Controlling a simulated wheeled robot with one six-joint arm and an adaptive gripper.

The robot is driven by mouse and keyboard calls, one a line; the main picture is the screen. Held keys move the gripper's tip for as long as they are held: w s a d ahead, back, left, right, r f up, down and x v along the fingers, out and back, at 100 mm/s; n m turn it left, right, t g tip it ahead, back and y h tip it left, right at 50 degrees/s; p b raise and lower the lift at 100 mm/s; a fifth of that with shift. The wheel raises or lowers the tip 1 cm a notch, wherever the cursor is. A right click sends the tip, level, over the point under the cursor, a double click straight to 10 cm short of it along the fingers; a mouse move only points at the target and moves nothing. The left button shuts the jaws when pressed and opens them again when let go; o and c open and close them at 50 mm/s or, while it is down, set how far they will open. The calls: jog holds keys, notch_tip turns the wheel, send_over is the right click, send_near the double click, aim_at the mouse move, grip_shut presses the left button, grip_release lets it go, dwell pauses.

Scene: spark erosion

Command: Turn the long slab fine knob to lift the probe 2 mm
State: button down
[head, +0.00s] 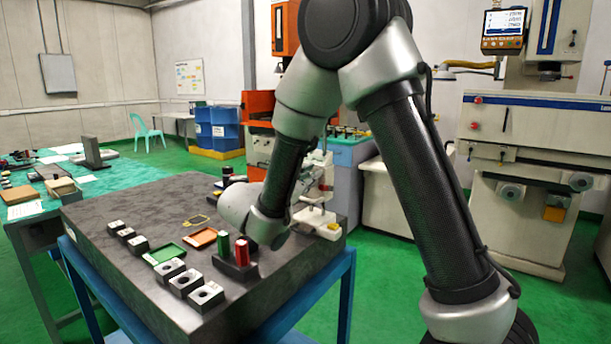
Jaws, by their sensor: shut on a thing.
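My arm reaches down over the dark stone slab (95,215), its wrist low over the slab's right half. My gripper is hidden behind my own wrist, so its fingers and anything between them cannot be seen. A pale upright stand (320,175), with a light base (316,222) on the slab's far right corner, shows just right of the wrist. The fine knob and the probe cannot be made out; my wrist and forearm cover part of that area.
Green (223,243) and red (242,252) cylinders stand in a dark holder close below the wrist. Several metal blocks with holes (206,296) line the front-left side. A green tray (164,253) and an orange tray (202,237) lie between. The slab's left middle is mostly clear.

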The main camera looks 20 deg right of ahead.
jog(key=shift+s+d+f+g, duration=0.15)
jog(key=shift+d, duration=0.2)
jog(key=shift+s+d+f+g, duration=0.1)
jog(key=shift+d+g, duration=0.05)
jog(key=shift+d, duration=0.2)
jog(key=shift+s+r, duration=0.1)
jog(key=shift+r, duration=0.1)
jog(key=shift+s+a, duration=0.4)
jog(key=v, duration=0.4)
jog(key=shift+s+a+r, duration=0.1)
jog(key=shift+a, duration=0.2)
